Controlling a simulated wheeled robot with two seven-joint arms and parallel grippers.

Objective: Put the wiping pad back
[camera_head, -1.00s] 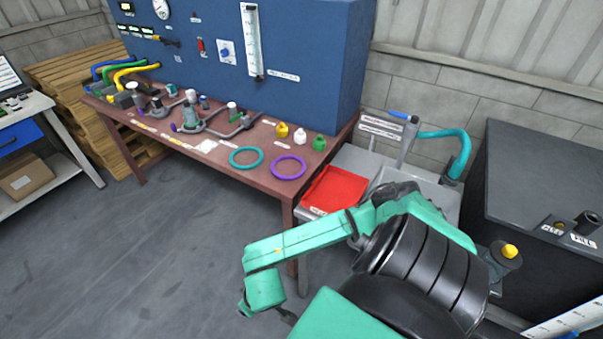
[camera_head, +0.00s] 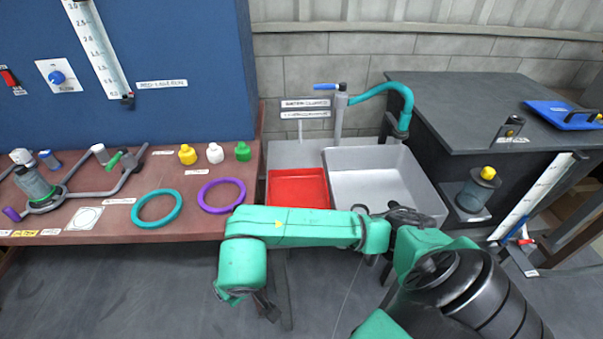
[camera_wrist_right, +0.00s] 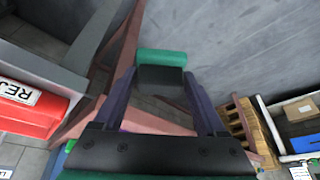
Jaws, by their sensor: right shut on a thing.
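My right gripper (camera_head: 262,305) hangs at the end of the green arm, in front of the bench and low over the floor. In the right wrist view its two dark fingers (camera_wrist_right: 163,100) are shut on a small black block with a rounded green top, which I take to be the wiping pad (camera_wrist_right: 161,72). The pad is clear of any surface there. In the head view it is too small and dark to make out. A blue tray (camera_head: 545,112) with a black bar-like thing lies on the dark cabinet at the right. My left gripper is not in view.
A red tray (camera_head: 298,188) sits beside a grey sink (camera_head: 372,160) with a tap (camera_head: 340,112). The brown bench (camera_head: 110,222) carries a teal ring (camera_head: 140,222), a purple ring (camera_head: 204,203), small coloured caps and pipework. A yellow-capped jar (camera_head: 476,192) stands by the dark cabinet (camera_head: 450,100).

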